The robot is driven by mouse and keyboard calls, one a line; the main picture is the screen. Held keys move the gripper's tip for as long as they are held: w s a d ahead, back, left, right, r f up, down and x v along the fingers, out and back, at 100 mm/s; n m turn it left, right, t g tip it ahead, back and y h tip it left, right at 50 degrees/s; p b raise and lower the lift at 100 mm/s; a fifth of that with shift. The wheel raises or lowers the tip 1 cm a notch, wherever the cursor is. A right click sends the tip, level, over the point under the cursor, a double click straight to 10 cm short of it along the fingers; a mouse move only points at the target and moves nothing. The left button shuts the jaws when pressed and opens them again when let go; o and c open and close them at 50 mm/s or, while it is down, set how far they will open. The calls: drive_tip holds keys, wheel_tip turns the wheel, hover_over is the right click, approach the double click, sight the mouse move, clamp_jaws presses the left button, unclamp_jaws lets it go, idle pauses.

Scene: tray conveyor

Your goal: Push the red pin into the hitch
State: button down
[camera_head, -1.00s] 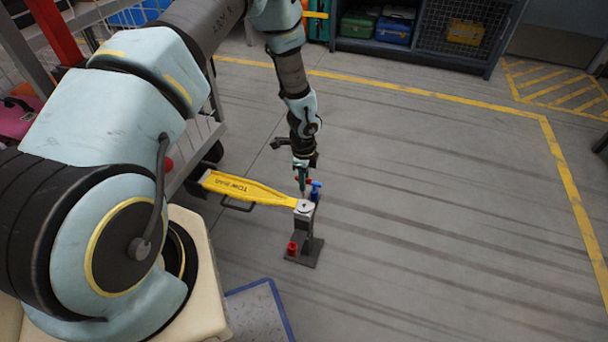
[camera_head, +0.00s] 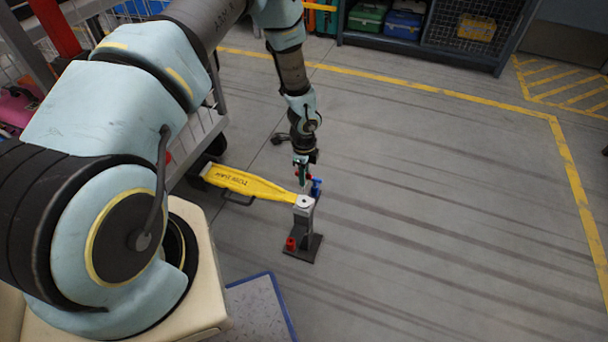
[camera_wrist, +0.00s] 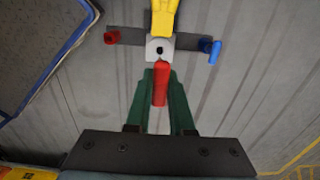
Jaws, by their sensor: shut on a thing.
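My gripper (camera_wrist: 160,82) has green fingers and is shut on the red pin (camera_wrist: 160,88). In the wrist view the pin's narrow end points at the hole in the light grey top of the hitch (camera_wrist: 152,52) and shows just beside it. The pin does not appear to be in the hole; the gap in height is hard to tell. In the head view my gripper (camera_head: 302,170) hangs above the far side of the hitch post (camera_head: 305,223), and the pin is mostly hidden. The yellow tow bar (camera_head: 255,187) reaches the hitch top from the left.
A small red part (camera_head: 291,243) stands on the hitch's dark base (camera_head: 304,252), and a blue part (camera_head: 316,188) is on the far side. A wheeled cart (camera_head: 200,135) stands at left, and a blue-edged platform (camera_head: 256,305) is in front. The floor to the right is clear.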

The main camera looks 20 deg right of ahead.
drive_tip(key=shift+f+b, duration=1.2)
drive_tip(key=shift+f, duration=0.8)
drive_tip(key=shift+f+b, duration=2.05)
drive_tip(key=shift+f, duration=0.8)
drive_tip(key=c, duration=0.7)
unclamp_jaws()
drive_tip(key=shift+r, duration=0.15)
wheel_tip(320, 180, up, 11)
drive_tip(key=shift+f+p, duration=0.15)
drive_tip(key=shift+p, duration=0.3)
